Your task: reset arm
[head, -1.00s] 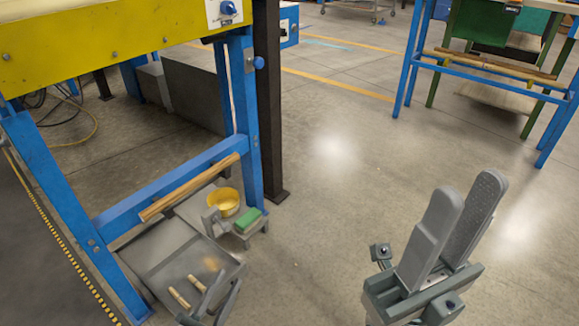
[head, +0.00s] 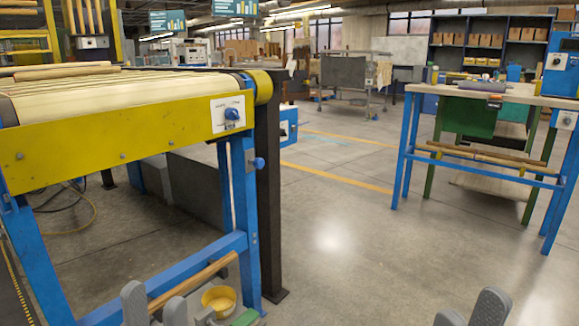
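In the head view, my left gripper (head: 155,303) shows at the bottom edge, left of centre. My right gripper (head: 470,307) shows at the bottom edge, right of centre, over open floor. Its grey fingers are also apart with nothing seen between them. The rest of both grippers and the arms is cut off by the frame.
A blue-legged workbench (head: 479,91) stands at the right. The middle floor (head: 340,225) is clear.

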